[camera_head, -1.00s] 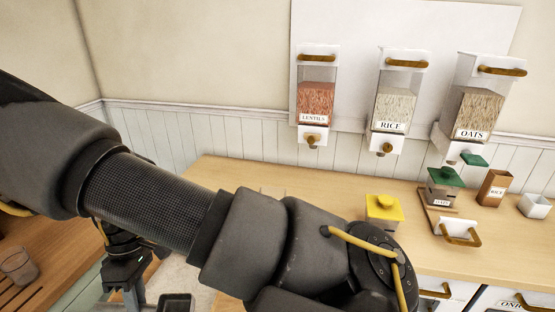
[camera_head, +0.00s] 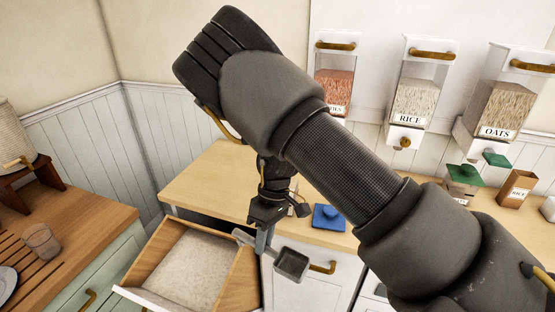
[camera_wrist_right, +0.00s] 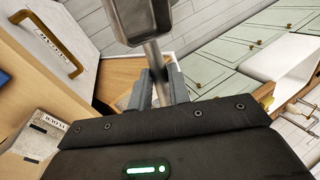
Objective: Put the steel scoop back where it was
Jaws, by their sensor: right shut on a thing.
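The steel scoop (camera_head: 292,263) hangs in my right gripper (camera_head: 264,238). Its grey square bowl points toward the lower right in the head view, beside the front of the counter. In the right wrist view the scoop (camera_wrist_right: 145,18) is cut off by the top edge. Its handle runs down between the two fingers of my right gripper (camera_wrist_right: 161,88), which are shut on it. The scoop is in the air, just right of an open drawer (camera_head: 246,268) filled with pale grains. My left gripper is not in view.
The wooden counter (camera_head: 210,180) carries a blue-lidded item (camera_head: 328,216), a green-lidded box (camera_head: 463,180) and a brown rice box (camera_head: 516,188). Wall dispensers for rice (camera_head: 412,95) and oats (camera_head: 495,105) hang behind. A glass (camera_head: 41,241) stands on the left worktop.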

